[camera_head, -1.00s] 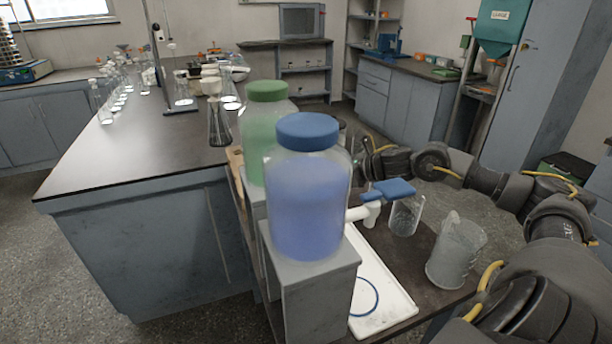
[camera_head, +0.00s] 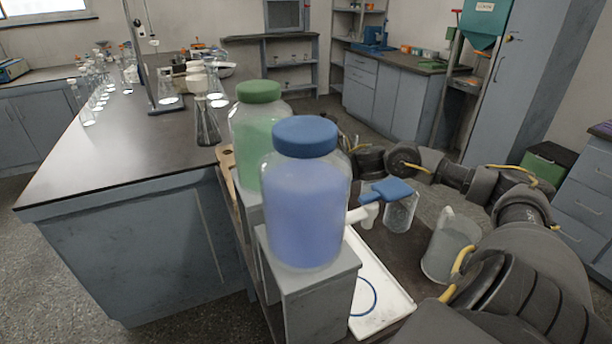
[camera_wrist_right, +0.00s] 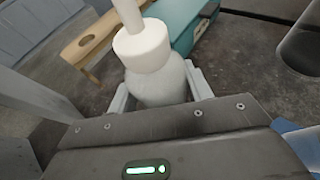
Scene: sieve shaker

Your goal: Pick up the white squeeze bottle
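The white squeeze bottle (camera_wrist_right: 160,85), with a white cap and a spout running up out of the picture, shows in the right wrist view. My right gripper (camera_wrist_right: 160,92) has its two grey fingers on either side of the bottle's body. Whether the fingers press on it or leave small gaps is unclear. In the head view my right arm reaches in from the right, and its gripper and the squeeze bottle are hidden behind the large jars. My left gripper is in no view.
A blue-lidded jar (camera_head: 305,205) stands on a grey block (camera_head: 308,295), with a green-lidded jar (camera_head: 258,115) behind it. A white tray (camera_head: 385,300), a clear beaker (camera_head: 400,212) and a clear jug (camera_head: 447,250) are beside them. A wooden piece with a hole (camera_wrist_right: 92,40) lies near the bottle.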

